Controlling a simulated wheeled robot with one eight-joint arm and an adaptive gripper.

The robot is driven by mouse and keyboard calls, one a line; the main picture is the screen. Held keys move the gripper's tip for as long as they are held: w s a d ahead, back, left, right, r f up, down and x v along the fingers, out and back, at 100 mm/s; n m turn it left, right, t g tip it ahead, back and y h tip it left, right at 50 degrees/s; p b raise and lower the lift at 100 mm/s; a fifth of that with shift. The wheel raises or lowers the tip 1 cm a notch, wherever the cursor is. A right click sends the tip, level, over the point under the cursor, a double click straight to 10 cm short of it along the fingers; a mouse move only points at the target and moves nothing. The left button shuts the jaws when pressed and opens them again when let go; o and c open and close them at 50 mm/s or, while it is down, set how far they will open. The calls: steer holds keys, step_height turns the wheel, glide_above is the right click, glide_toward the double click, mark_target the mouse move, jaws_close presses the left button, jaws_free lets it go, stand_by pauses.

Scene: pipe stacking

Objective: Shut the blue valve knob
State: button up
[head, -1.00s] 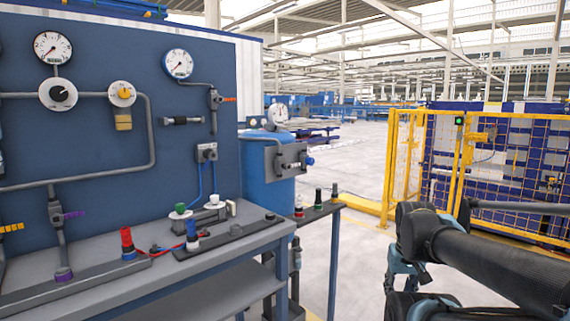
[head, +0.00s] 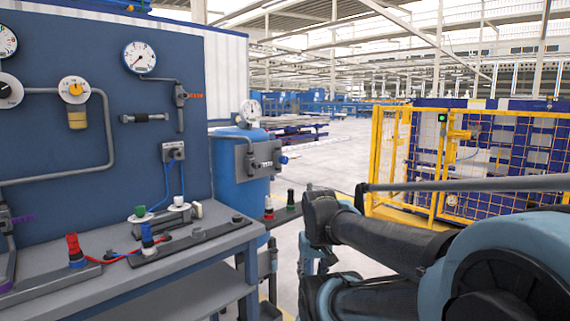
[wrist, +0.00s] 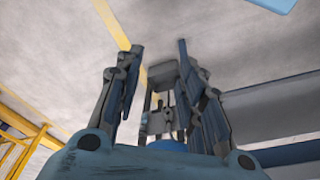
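Two blue knobs show in the head view. One blue knob (head: 283,160) sticks out at the right end of a grey fitting (head: 264,159) on the blue tank (head: 228,180). Another blue knob (head: 148,236) stands upright on a white base on the grey bench. I cannot tell from the frames which is the valve knob, or whether either is open or shut. My gripper (wrist: 160,45) shows in the wrist view with its fingers wide apart and nothing between them. Pale floor lies beyond it, and neither knob shows there. The gripper itself is not clearly visible in the head view.
The bench (head: 190,258) and blue gauge panel (head: 75,130) fill the left. A red knob (head: 75,248) stands on the bench. Black and red-and-black knobs (head: 290,200) stand beside the tank. A yellow fence (head: 376,165) is at right. Open floor lies between tank and fence.

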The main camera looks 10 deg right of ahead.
steer(key=shift+o, duration=0.9)
steer(key=shift+s+a+r, duration=0.1)
steer(key=shift+a+r, duration=0.35)
steer(key=shift+r, duration=0.15)
steer(key=w+a+r+n+t+y, duration=0.1)
steer(key=w+a+r+y, duration=0.35)
steer(key=w, duration=0.35)
steer(key=n+t+y, duration=0.3)
steer(key=t+y, duration=0.3)
steer(key=t, duration=0.5)
glide_toward(286, 160)
steer(key=x, duration=1)
steer(key=shift+r, duration=0.1)
steer(key=shift+c, duration=0.3)
steer(key=c, duration=1)
